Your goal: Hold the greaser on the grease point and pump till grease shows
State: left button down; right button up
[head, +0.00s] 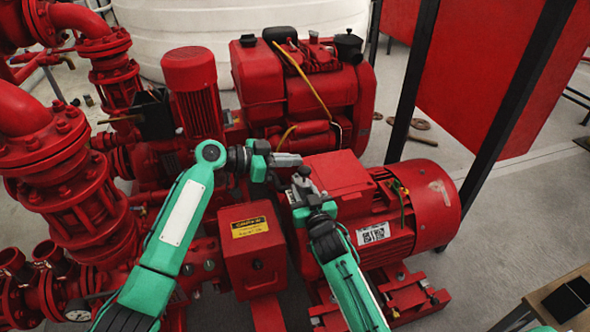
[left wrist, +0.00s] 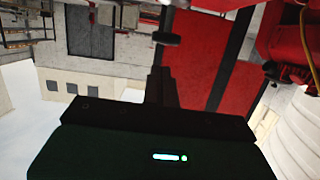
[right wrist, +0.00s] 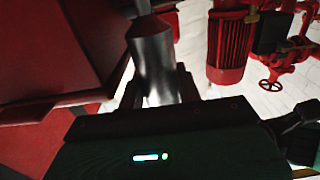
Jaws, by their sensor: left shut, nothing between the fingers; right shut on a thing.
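The greaser is a grey metal cylinder (right wrist: 153,60) that narrows towards the top of the right wrist view. My right gripper (head: 303,188) is shut on it, between the box with the yellow label and the red motor. A dark round knob on a thin light rod (left wrist: 166,39), seemingly the greaser's top, shows just beyond the left fingertips. My left gripper (head: 290,160) is shut and empty, close to the knob end; the left wrist view (left wrist: 160,85) shows a small apparent gap. The grease point and the greaser's tip are hidden, and I see no grease.
The red motor (head: 375,210) stands right of the grippers, the labelled red box (head: 252,258) below left. The red engine (head: 300,90) is behind. Red pipes (head: 60,190) crowd the left. A table corner (head: 565,300) is at lower right; open floor lies at right.

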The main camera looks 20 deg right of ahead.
jog(key=shift+f, duration=0.1)
pick_arm(q)
jog(key=v, duration=0.8)
jog(key=shift+a, duration=0.4)
notch_tip(320, 180, up, 3)
jog(key=shift+f, duration=0.15)
jog(key=shift+d, duration=0.1)
send_over(304, 171)
jog(key=a, duration=0.2)
notch_tip(304, 171, down, 2)
jog(key=shift+w+a+f, duration=0.1)
jog(key=shift+w+f, duration=0.1)
jog(key=shift+f, duration=0.95)
jog(key=shift+w+f, duration=0.15)
jog(key=shift+f, duration=0.95)
